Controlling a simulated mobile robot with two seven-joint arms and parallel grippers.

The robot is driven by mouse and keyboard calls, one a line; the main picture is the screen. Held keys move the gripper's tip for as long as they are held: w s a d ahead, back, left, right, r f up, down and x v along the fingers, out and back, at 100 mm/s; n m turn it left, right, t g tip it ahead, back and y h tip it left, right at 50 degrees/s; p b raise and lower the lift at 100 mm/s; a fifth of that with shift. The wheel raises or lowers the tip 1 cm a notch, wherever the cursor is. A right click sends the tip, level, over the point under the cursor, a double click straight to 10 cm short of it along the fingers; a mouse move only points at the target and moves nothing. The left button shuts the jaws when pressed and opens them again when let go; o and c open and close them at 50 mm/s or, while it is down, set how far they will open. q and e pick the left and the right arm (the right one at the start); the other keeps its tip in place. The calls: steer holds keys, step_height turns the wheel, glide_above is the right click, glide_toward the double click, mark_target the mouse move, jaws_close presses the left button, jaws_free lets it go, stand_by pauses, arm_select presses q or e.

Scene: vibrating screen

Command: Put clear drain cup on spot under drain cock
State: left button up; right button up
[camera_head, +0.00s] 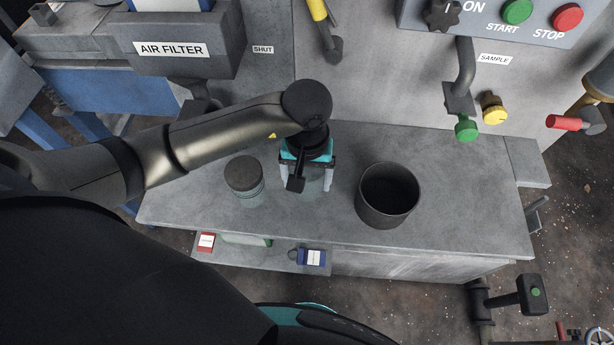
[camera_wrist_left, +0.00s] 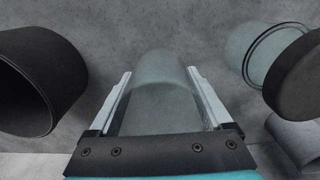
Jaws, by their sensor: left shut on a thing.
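The clear drain cup (camera_head: 317,184) is between the fingers of my left gripper (camera_head: 308,182), over the grey bench in front of the machine. My left gripper is shut on it. In the left wrist view the see-through cup (camera_wrist_left: 160,92) fills the gap between the two pale fingers (camera_wrist_left: 158,78). I cannot tell whether its base touches the bench. My right gripper is not in view.
A clear jar with a dark lid (camera_head: 245,175) stands close left of the gripper. An open dark cup (camera_head: 388,196) stands to the right. The bench top (camera_head: 460,200) is clear farther right.

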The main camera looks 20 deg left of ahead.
arm_select(q)
steer(key=shift+f+b, duration=0.2)
steer(key=shift+b, duration=0.1)
steer(key=o, duration=1.1)
steer(key=shift+r, duration=0.1)
